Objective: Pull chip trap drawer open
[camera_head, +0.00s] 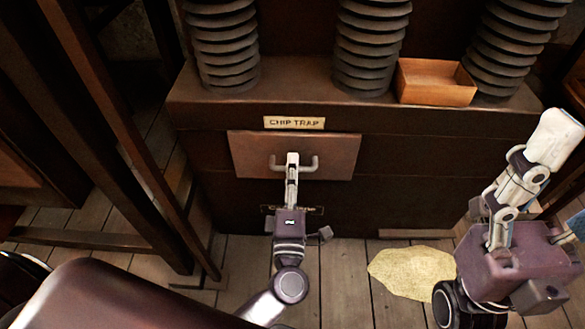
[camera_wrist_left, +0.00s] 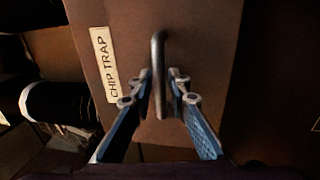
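The chip trap drawer (camera_head: 250,152) is a brown front panel under a pale "CHIP TRAP" label (camera_head: 294,122). It has a grey U-shaped handle (camera_head: 312,164), which stands upright in the left wrist view (camera_wrist_left: 158,50). My left gripper (camera_head: 292,158) is at the handle's middle. The drawer front looks about level with the cabinet; a small gap cannot be ruled out. My right gripper (camera_head: 553,138) is raised at the right, away from the drawer, seen side-on.
Ribbed dark columns (camera_head: 371,45) and an open wooden box (camera_head: 437,83) stand on the ledge above. Dark wooden beams (camera_head: 120,130) rise at the left. A pale yellowish patch (camera_head: 408,268) lies on the plank floor (camera_head: 345,285). The floor before the drawer is otherwise mostly clear.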

